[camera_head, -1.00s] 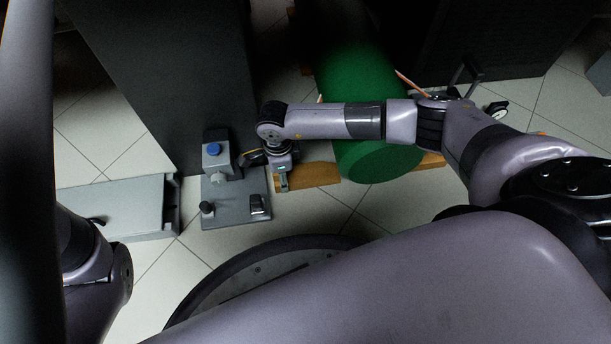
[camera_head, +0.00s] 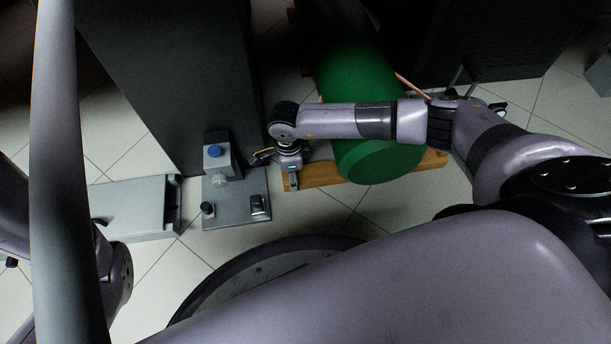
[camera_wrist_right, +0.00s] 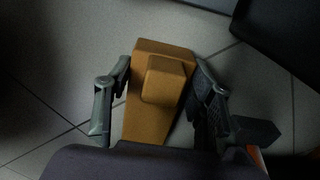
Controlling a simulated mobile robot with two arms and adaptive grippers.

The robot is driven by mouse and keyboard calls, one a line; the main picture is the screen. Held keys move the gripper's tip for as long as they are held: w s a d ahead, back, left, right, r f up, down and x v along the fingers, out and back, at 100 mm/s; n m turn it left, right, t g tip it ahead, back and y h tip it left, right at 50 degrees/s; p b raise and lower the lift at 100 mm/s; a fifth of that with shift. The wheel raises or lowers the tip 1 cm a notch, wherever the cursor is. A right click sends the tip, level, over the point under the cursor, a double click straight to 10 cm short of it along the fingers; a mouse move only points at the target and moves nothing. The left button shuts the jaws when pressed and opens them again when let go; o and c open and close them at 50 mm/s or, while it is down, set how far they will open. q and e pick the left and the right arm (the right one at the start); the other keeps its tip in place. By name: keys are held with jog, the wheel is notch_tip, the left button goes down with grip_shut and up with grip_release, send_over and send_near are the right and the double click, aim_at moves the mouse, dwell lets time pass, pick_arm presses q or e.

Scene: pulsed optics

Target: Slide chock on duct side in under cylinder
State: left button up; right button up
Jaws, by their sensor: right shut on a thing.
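The orange-brown wooden chock (camera_head: 322,174) lies on the floor at the left side of the large green cylinder (camera_head: 378,158), its right end close against the cylinder's lower edge. Whether it touches is hard to tell. In the right wrist view the chock (camera_wrist_right: 150,118) shows a raised block on top, between the two fingers. My right gripper (camera_head: 291,178) is shut on the chock at its left end; it also shows in the wrist view (camera_wrist_right: 162,78). My right forearm crosses above the cylinder and hides part of it. My left gripper is out of view.
A grey plate (camera_head: 238,210) with a blue-buttoned box (camera_head: 215,152) stands just left of the chock. A grey duct-like box (camera_head: 135,212) lies farther left. A tall dark cabinet (camera_head: 165,80) rises behind. Wood (camera_head: 434,160) shows at the cylinder's right.

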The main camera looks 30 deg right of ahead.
aim_at(301, 173)
jog(key=shift+d, duration=0.2)
dwell(0.4)
jog(key=shift+s+d+p, duration=0.2)
jog(key=shift+d+p, duration=0.05)
jog(key=shift+d, duration=0.3)
jog(key=shift+s+d+p, duration=0.15)
jog(key=shift+d+p, duration=0.05)
jog(key=shift+d, duration=0.3)
jog(key=o, duration=1.5)
jog(key=shift+r, duration=0.1)
notch_tip(301, 173, up, 12)
